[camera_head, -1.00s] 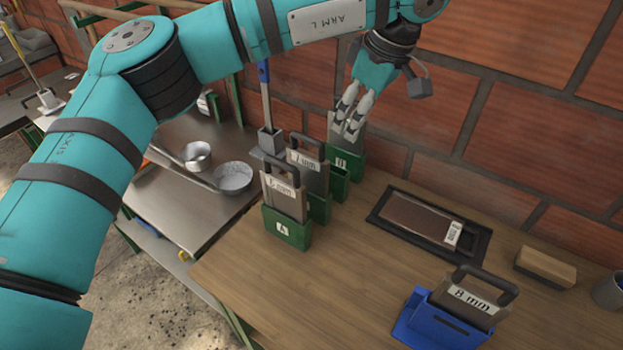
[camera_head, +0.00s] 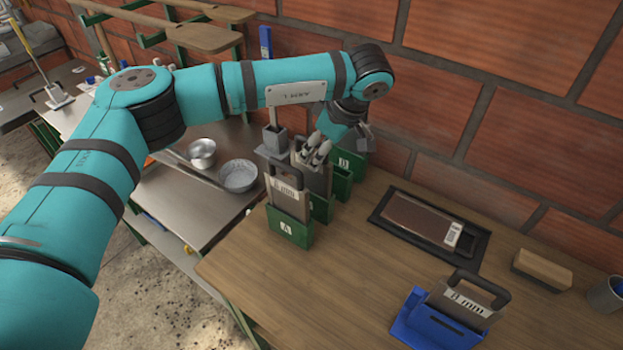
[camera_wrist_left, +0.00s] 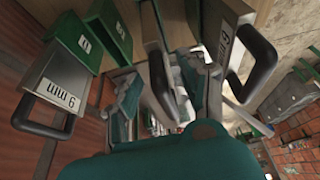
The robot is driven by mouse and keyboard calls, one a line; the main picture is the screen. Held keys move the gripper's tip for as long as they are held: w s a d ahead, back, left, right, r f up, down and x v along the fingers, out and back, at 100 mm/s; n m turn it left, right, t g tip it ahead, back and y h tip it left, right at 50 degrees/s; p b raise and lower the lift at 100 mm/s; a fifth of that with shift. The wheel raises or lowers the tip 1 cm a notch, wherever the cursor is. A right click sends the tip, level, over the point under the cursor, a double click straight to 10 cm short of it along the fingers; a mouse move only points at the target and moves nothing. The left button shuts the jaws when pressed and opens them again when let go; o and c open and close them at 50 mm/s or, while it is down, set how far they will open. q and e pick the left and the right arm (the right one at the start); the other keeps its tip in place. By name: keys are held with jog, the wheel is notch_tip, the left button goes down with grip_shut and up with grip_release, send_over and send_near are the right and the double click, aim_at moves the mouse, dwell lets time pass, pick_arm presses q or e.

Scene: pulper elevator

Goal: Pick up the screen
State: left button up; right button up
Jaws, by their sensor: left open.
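My left gripper (camera_head: 315,152) is open at the handle of the middle screen (camera_head: 313,180), labelled 7 mm earlier. In the left wrist view the dark handle of this screen (camera_wrist_left: 160,85) shows between the gripper's teal parts; contact is unclear. The 6 mm screen (camera_head: 287,193) stands upright in the green holder A (camera_head: 288,230), in front. Another screen, labelled 9 mm in the left wrist view (camera_wrist_left: 60,92), stands behind, partly hidden by my gripper. The 8 mm screen (camera_head: 462,300) stands in the blue holder (camera_head: 430,325). My right gripper is out of view.
A flat brown screen (camera_head: 420,220) lies in a black tray (camera_head: 378,215). A wooden block (camera_head: 541,269) and a grey cup (camera_head: 604,294) are at the right. Metal bowls (camera_head: 238,176) stand on the left bench. A brick wall (camera_head: 540,120) closes the back.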

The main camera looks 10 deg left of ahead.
aim_at(311, 160)
pick_arm(q)
jog(key=x, duration=0.2)
jog(key=p+x, duration=0.1)
jog(key=shift+a+f, duration=0.25)
jog(key=shift+a, duration=0.1)
jog(key=shift+f, duration=0.25)
jog(key=shift+c, duration=0.6)
grip_shut()
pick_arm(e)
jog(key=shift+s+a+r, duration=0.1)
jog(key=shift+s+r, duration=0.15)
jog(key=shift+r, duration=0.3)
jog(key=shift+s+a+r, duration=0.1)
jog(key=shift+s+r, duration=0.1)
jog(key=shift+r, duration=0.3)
pick_arm(q)
jog(key=shift+r, duration=0.1)
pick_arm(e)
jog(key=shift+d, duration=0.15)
